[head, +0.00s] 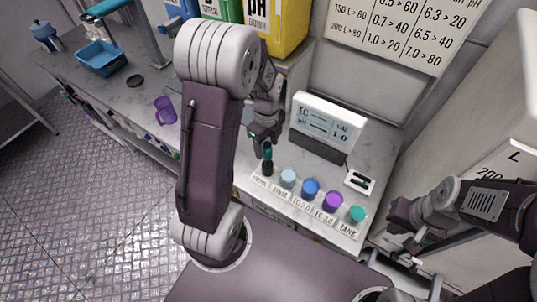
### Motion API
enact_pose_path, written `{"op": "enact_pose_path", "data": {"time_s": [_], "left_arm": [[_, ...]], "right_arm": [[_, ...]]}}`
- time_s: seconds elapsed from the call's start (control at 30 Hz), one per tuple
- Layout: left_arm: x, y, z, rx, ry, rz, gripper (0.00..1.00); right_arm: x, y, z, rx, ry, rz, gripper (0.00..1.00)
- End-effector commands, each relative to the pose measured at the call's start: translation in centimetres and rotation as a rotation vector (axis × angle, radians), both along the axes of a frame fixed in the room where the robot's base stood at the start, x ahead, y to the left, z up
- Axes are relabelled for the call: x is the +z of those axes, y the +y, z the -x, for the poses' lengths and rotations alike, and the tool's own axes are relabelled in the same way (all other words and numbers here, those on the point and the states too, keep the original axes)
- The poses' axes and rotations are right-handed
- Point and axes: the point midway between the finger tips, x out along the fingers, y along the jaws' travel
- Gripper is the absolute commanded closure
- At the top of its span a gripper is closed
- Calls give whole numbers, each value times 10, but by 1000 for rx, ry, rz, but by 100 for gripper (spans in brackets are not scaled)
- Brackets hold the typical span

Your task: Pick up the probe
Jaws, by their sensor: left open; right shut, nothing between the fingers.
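The probe (267,168) shows as a small dark upright piece at the left end of a white labelled strip (304,205), by the label that seems to read PROBE. My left gripper (266,149) is directly above it, pointing down, with its fingers open. The fingers hide the probe's upper part, and I cannot tell whether they touch it. My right gripper (418,248) is shut and empty at the lower right, off the counter's right side.
Cups in pale blue (288,177), blue (310,187), purple (332,201) and teal (355,214) line the strip. A meter (327,124) stands behind. A purple mug (165,110) and blue tray (101,58) are left on the counter. A white tank (470,110) stands right.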

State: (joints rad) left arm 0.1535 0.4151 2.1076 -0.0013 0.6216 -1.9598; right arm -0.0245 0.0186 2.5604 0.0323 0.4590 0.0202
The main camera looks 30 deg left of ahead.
Motion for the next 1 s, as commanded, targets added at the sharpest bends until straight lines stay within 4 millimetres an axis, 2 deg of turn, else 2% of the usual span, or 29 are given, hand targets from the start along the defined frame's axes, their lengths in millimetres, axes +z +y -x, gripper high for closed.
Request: {"op": "enact_pose_path", "data": {"time_s": [0.17, 0.43, 0.67, 0.7, 0.9, 1.0], "left_arm": [[-8, -1, 1, 0, 1, 0, 44], [-51, -7, 4, 2, 3, 0, 44], [-55, -7, 3, 2, -1, 0, 44], [-55, -7, 3, 2, -1, 0, 47], [-55, -7, 3, 2, -1, 0, 100], [-55, -7, 3, 1, -1, 0, 100]], "right_arm": [[2, 0, 0, 0, 0, 0, 100], [8, 0, 0, 0, 0, 0, 100], [8, 0, 0, 0, 0, 0, 100], [8, 0, 0, 0, 0, 0, 100], [8, 0, 0, 0, 0, 0, 100], [8, 0, 0, 0, 0, 0, 100]]}}
